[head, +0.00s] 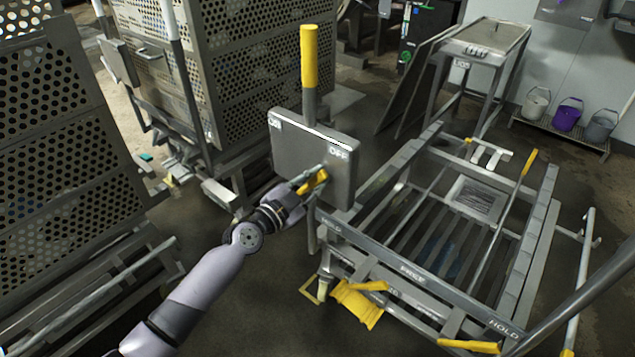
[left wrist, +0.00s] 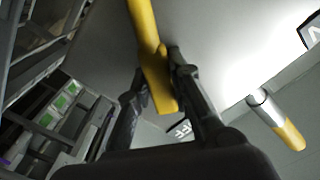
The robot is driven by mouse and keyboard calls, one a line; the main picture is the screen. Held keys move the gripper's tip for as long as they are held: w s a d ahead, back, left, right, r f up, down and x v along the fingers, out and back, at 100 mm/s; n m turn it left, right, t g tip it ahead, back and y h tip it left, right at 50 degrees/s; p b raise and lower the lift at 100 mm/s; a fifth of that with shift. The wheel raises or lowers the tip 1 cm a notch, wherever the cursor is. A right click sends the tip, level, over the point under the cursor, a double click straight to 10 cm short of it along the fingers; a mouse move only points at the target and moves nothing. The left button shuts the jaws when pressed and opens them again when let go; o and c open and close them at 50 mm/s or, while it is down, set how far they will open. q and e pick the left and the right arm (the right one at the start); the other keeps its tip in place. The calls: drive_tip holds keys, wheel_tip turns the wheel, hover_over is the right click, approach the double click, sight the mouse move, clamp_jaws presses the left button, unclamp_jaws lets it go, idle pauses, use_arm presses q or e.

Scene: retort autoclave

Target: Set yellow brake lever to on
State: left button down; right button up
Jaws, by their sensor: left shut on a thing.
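A grey panel (head: 290,150) marked ON at its left and OFF at its right stands at the centre of the head view. The yellow brake lever (head: 317,184) is at the panel's lower right, below the OFF mark. My left gripper (head: 310,180) is shut on this lever. In the left wrist view the yellow lever (left wrist: 148,35) runs down between the two fingers (left wrist: 155,75). The gripper hides part of the lever and its pivot. My right gripper is not in view.
An upright post with a yellow grip (head: 309,55) rises behind the panel. A metal trolley frame (head: 545,225) with HOLD and FREE marks and yellow pedals (head: 358,305) stands at right. Perforated cages (head: 60,150) stand at left. Buckets (head: 567,115) sit at the back right wall.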

use_arm(q)
drive_tip(key=shift+w+a+r+n+b, duration=0.4)
drive_tip(key=shift+a+n, duration=0.15)
drive_tip(key=shift+n, duration=0.45)
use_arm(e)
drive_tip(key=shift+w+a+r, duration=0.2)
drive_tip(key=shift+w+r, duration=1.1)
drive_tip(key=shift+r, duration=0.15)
use_arm(q)
drive_tip(key=c, duration=1.4)
unclamp_jaws()
drive_tip(key=shift+c, duration=0.2)
drive_tip(key=v, duration=1.2)
drive_tip(key=shift+c, duration=0.5)
